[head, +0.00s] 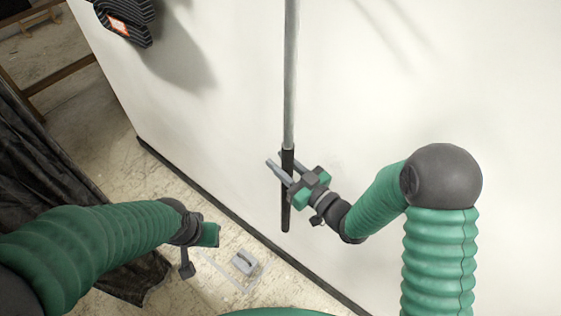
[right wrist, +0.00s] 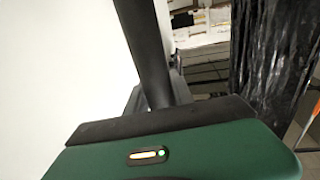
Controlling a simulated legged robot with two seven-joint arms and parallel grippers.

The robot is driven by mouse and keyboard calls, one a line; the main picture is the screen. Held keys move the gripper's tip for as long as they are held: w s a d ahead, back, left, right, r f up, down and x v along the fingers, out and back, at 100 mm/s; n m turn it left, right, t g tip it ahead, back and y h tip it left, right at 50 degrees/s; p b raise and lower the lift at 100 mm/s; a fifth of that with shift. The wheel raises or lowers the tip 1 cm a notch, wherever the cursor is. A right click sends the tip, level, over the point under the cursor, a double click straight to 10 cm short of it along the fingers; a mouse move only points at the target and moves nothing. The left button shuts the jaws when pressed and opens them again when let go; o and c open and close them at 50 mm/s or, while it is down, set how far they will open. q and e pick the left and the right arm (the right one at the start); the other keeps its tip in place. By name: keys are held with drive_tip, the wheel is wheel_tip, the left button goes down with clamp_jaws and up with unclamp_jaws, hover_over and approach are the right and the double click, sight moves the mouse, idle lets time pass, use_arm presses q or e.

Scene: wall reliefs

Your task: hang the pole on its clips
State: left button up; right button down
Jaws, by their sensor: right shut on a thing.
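The pole (head: 291,80) is a long grey metal rod with a black grip at its lower end. In the head view it stands near upright in front of the white wall, its top out of frame. My right gripper (head: 283,174) is shut on the black grip. The black grip (right wrist: 145,50) also rises past the gripper in the right wrist view. My left gripper (head: 205,238) is at the lower left, away from the pole; its jaws are not clear. I cannot make out any clips on the wall.
A striped dark item with an orange label (head: 119,27) hangs on the wall at the upper left. A small grey object (head: 244,262) is on the floor below. Dark plastic sheeting (head: 40,170) hangs at the left. The white wall (head: 420,90) right of the pole is clear.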

drive_tip(key=c, duration=1)
unclamp_jaws()
drive_tip(key=shift+c, duration=0.2)
drive_tip(key=shift+f, duration=0.1)
drive_tip(key=shift+s+d, duration=0.1)
drive_tip(key=p+v, duration=0.2)
drive_tip(key=v, duration=0.6)
drive_tip(key=p+v, duration=0.2)
drive_tip(key=v, duration=0.6)
drive_tip(key=shift+s+d+f, duration=0.25)
drive_tip(key=shift+s, duration=0.1)
